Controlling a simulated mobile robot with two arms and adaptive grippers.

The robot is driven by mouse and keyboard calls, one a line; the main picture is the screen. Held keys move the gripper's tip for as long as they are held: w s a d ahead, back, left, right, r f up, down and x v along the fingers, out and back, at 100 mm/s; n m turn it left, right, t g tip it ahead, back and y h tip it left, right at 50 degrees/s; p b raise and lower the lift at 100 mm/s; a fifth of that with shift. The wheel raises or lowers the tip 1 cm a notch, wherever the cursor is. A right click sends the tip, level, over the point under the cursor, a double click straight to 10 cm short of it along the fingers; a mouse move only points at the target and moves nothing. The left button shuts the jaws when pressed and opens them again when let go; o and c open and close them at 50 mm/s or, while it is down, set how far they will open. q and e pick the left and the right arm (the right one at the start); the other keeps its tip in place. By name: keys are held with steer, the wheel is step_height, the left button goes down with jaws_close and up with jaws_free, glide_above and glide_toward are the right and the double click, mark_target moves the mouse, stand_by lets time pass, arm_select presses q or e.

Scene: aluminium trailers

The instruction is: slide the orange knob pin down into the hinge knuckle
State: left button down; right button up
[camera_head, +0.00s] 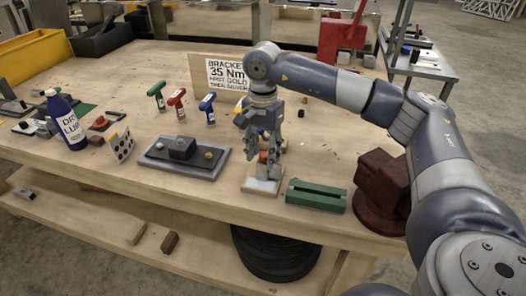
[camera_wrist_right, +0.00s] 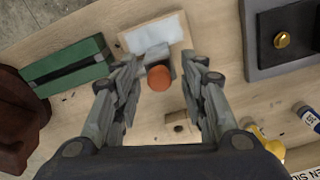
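The orange knob (camera_head: 263,156) of the pin shows between my right gripper's fingers, over the grey hinge knuckle. In the right wrist view the knob (camera_wrist_right: 159,77) is seen from above, and part of the grey knuckle (camera_wrist_right: 154,54) shows beside it on a pale base plate (camera_wrist_right: 168,27). The base plate (camera_head: 260,187) lies near the table's front edge. My right gripper (camera_wrist_right: 162,72) points down, its fingers spread on both sides of the knob with visible gaps. The pin's shank is hidden, so its depth cannot be told. My left gripper is not in view.
A green slotted block (camera_head: 316,196) and a dark red vise-like block (camera_head: 382,187) stand right of the base plate. A grey plate with a raised block (camera_head: 181,160) lies left. A small wooden block with a hole (camera_wrist_right: 178,125) and colored-handled tools (camera_head: 207,108) are behind.

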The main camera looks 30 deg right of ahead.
mark_target(263, 154)
steer(key=shift+r, duration=0.25)
step_height(263, 154, up, 12)
steer(key=shift+f+b, duration=0.15)
steer(key=shift+b, duration=0.2)
stand_by(0.5)
